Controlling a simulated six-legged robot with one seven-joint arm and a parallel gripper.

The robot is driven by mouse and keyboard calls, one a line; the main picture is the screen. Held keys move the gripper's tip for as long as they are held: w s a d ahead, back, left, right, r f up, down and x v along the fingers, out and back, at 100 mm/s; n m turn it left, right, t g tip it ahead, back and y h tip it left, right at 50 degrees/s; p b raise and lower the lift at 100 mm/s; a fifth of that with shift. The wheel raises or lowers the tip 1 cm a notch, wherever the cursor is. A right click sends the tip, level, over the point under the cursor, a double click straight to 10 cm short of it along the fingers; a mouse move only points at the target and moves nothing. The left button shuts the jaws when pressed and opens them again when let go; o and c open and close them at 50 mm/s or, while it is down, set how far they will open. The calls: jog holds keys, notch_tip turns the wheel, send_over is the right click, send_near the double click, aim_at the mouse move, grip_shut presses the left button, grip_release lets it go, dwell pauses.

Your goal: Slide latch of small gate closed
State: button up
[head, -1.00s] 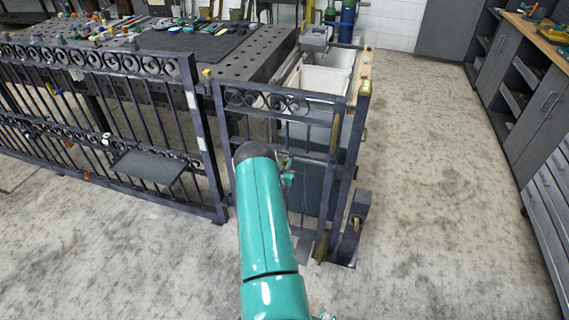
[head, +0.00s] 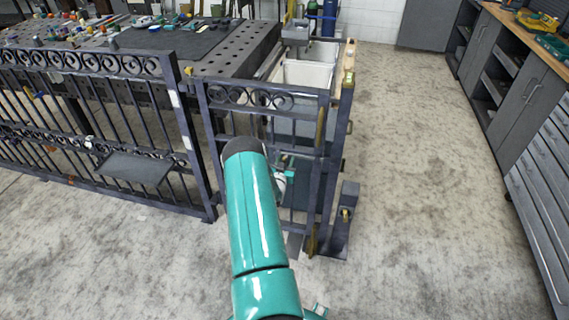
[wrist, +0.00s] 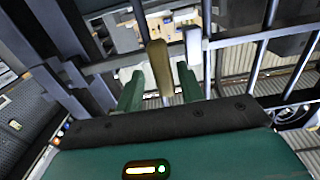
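The small gate (head: 262,100) is dark metal with a scroll band, standing right of the long fence in the head view. Its right upright is close beside a dark post (head: 332,165) with brass fittings. My gripper (head: 281,181) is at the gate's bars, mostly hidden behind my teal arm. In the wrist view my gripper (wrist: 160,88) has two green fingers apart, with an upright brass handle (wrist: 159,62) between them. Narrow gaps seem to show beside the handle, so a firm grip is not visible. I cannot make out how far the latch is slid.
The long scroll fence (head: 85,62) with a small dark shelf (head: 133,171) is at left. A perforated workbench (head: 235,55) and pale bins (head: 308,75) stand behind the gate. A short floor post (head: 346,215) is at the gate's right foot. Floor right of it is clear up to grey cabinets (head: 520,90).

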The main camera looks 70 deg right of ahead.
jog(key=s+a, duration=0.2)
jog(key=a, duration=1.1)
jog(key=shift+a, duration=0.35)
